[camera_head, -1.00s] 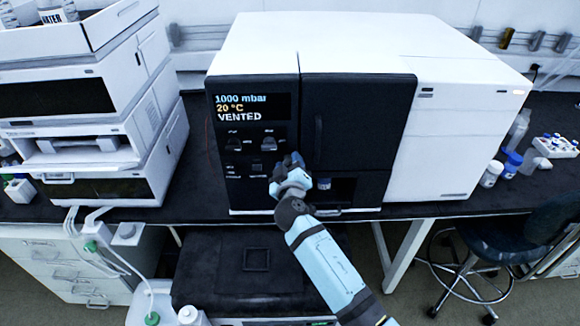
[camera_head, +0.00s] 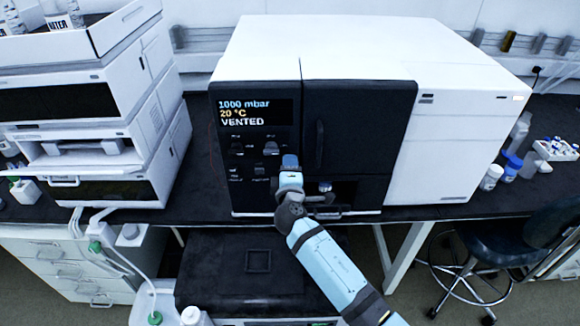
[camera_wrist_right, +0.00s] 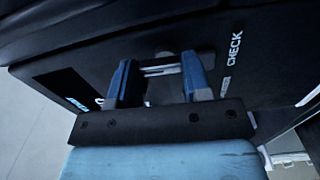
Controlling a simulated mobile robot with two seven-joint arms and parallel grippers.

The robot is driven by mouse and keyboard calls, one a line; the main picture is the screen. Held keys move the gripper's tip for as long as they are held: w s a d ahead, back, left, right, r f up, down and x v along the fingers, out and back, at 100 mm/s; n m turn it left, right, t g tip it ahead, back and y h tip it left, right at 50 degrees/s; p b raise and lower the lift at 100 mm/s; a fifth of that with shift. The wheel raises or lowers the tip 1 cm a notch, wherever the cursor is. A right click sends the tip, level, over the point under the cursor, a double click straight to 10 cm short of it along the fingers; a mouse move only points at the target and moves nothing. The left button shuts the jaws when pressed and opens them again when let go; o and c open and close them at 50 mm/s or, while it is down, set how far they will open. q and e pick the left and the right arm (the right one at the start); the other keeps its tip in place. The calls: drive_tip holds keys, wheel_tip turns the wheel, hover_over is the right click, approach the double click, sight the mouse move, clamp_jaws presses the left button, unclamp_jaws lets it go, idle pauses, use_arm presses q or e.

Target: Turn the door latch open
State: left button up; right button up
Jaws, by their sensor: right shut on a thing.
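The instrument's black door (camera_head: 355,125) has a vertical handle and looks closed. My right gripper (camera_head: 290,163) is at the lower right of the control panel, beside the door's lower left edge. In the right wrist view its two blue fingers (camera_wrist_right: 160,80) stand on either side of a small pale metal bar, the door latch (camera_wrist_right: 160,70), and grip it. In the head view the gripper hides the latch. My left gripper is in neither view.
The display (camera_head: 250,112) reads 1000 mbar, 20 °C and VENTED. Small switches sit below it. A dark recess with a round metal knob (camera_head: 325,187) is right of the gripper. A white instrument stack (camera_head: 150,120) stands left; bottles (camera_head: 491,177) stand right.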

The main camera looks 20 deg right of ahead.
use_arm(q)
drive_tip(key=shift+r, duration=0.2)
use_arm(e)
drive_tip(key=shift+r+n, duration=0.15)
drive_tip(key=shift+n, duration=0.35)
drive_tip(key=o, duration=0.9)
drive_tip(key=shift+f, duration=0.2)
